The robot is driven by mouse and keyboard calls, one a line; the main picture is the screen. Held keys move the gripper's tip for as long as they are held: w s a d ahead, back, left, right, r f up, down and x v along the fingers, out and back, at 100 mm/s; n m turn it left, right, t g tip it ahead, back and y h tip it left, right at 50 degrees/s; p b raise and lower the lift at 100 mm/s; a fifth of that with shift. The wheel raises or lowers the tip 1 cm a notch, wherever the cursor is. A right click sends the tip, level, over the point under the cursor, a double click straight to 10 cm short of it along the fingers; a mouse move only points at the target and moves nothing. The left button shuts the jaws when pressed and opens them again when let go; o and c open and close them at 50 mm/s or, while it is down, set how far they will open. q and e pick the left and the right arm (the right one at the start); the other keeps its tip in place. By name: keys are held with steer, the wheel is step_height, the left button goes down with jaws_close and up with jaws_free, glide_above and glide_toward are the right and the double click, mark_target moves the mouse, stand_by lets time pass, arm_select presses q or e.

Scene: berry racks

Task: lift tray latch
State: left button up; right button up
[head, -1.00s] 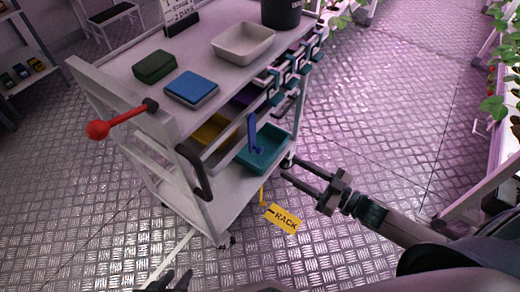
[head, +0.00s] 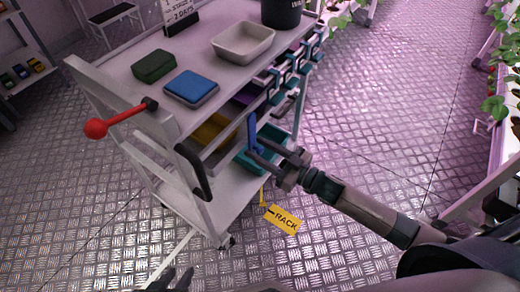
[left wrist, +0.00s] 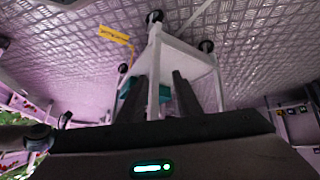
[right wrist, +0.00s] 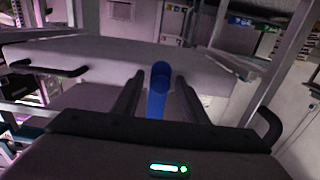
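The blue upright latch bar (head: 252,130) stands at the near side of the teal tray (head: 286,135) on the cart's lower level. My right gripper (head: 254,150) is at the bar, its arm reaching in from the right. In the right wrist view the bar (right wrist: 158,92) stands between the two spread fingers of my right gripper (right wrist: 157,92), with a gap on each side. My left gripper (head: 178,278) is low at the bottom edge of the head view. In the left wrist view my left gripper (left wrist: 169,95) has its fingers apart and nothing between them.
The white cart (head: 130,85) carries a green box (head: 154,66), a blue box (head: 191,88) and a beige bin (head: 243,42). A red-knobbed lever (head: 97,128) and a black handle (head: 194,170) stick out. A yellow RACK tag (head: 283,219) hangs low. The floor at right is clear.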

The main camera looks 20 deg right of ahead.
steer(key=shift+c, duration=0.3)
jaws_close()
